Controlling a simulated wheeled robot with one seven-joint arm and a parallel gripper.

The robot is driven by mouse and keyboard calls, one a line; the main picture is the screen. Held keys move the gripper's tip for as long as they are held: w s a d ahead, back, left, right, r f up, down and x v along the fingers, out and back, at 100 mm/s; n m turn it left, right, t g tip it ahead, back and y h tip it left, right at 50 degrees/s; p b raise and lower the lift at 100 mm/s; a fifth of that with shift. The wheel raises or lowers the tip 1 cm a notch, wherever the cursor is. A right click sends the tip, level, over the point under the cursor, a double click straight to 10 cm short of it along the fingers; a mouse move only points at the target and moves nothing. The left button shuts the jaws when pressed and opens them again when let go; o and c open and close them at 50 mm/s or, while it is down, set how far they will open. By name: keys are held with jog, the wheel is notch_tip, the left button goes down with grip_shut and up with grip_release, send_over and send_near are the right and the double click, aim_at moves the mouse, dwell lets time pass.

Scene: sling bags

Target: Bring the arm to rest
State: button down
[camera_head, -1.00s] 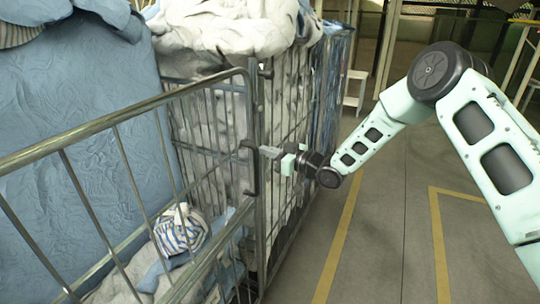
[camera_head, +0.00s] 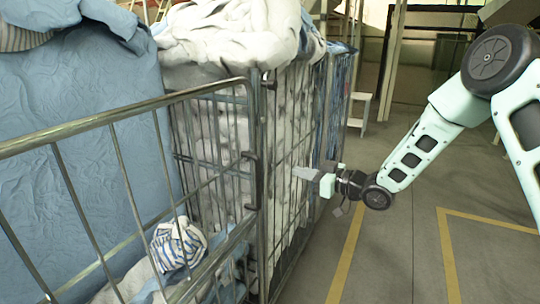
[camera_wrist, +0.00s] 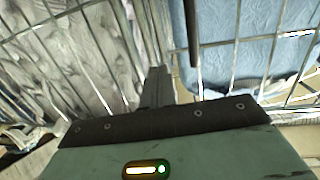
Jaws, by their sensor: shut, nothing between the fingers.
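My gripper (camera_head: 306,173) is in the middle of the head view, to the right of the metal cage trolley's (camera_head: 262,190) corner post. Its fingers are together and point left toward the cage side, with nothing between them. In the wrist view my gripper (camera_wrist: 157,80) shows its fingers closed in front of wire bars. My arm reaches in from the right, bent at the elbow. Whether the fingertips touch the bars cannot be told.
A striped cloth bundle (camera_head: 178,243) lies in the near cage. White bedding (camera_head: 230,35) heaps over the cage behind, and a blue cloth (camera_head: 75,130) hangs at left. The floor (camera_head: 400,245) with yellow lines is clear at right. A small white step (camera_head: 360,100) stands farther back.

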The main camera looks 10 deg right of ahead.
jog(key=s+a+g+h, duration=0.5)
jog(key=s+a+h, duration=0.25)
jog(key=s, duration=0.65)
jog(key=s+d+r+g+h, duration=0.1)
jog(key=s+g+h, duration=0.1)
jog(key=s, duration=1.2)
jog(key=s+d+r+m+g+h, duration=0.1)
jog(key=s+g, duration=0.3)
jog(key=s, duration=1)
jog(key=shift+d+m+g+h+b, duration=0.3)
jog(key=shift+h, duration=0.35)
jog(key=shift+w, duration=0.15)
